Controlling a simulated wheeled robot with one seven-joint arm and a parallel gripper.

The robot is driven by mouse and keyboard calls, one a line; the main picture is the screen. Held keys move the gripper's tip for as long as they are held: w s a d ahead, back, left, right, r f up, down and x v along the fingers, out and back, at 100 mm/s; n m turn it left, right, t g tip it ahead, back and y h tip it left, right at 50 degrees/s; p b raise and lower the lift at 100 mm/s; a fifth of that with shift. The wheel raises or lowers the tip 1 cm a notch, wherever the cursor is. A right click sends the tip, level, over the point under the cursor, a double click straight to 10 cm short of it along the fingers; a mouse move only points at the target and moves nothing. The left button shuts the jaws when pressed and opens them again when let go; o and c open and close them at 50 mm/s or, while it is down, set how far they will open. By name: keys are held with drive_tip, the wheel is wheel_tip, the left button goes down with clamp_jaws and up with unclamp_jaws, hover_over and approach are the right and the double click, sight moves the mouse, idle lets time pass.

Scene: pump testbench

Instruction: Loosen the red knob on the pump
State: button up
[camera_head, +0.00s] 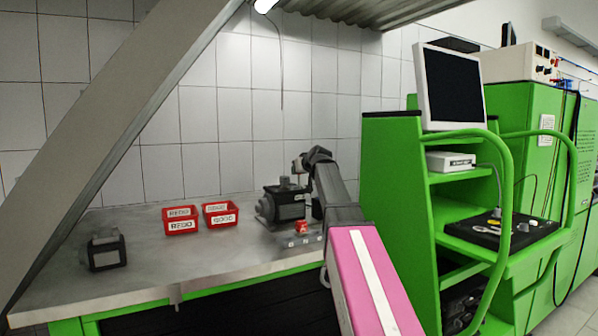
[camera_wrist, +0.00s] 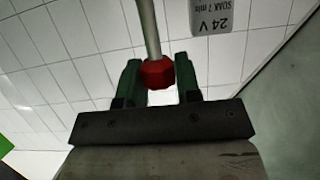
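The red knob (camera_wrist: 158,75) sits at the end of a pale metal rod in the wrist view. My gripper (camera_wrist: 158,64) has its two green fingers on either side of the knob. The knob nearly fills the space between them, and I cannot tell whether they touch it. My fingers cannot be made out there. A small red piece (camera_head: 302,227) shows at the pump's front; I cannot tell if it is the same knob.
Two red bins (camera_head: 181,221) stand left of the pump, and another dark unit (camera_head: 105,251) sits farther left on the grey bench (camera_head: 170,272). A green rack (camera_head: 398,180) with a monitor (camera_head: 452,87) stands close right. A labelled grey block (camera_wrist: 212,16) shows beside the rod.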

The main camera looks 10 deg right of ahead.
drive_tip(key=shift+n+g+y, duration=0.3)
drive_tip(key=shift+y, duration=0.1)
drive_tip(key=n+g+y, duration=0.2)
drive_tip(key=n+y, duration=0.2)
drive_tip(key=shift+w+d, duration=0.1)
drive_tip(key=shift+w, duration=0.05)
drive_tip(key=shift+n+g+y, duration=1.4)
drive_tip(key=shift+n+g, duration=0.7)
drive_tip(key=shift+s, duration=0.2)
drive_tip(key=o, duration=0.9)
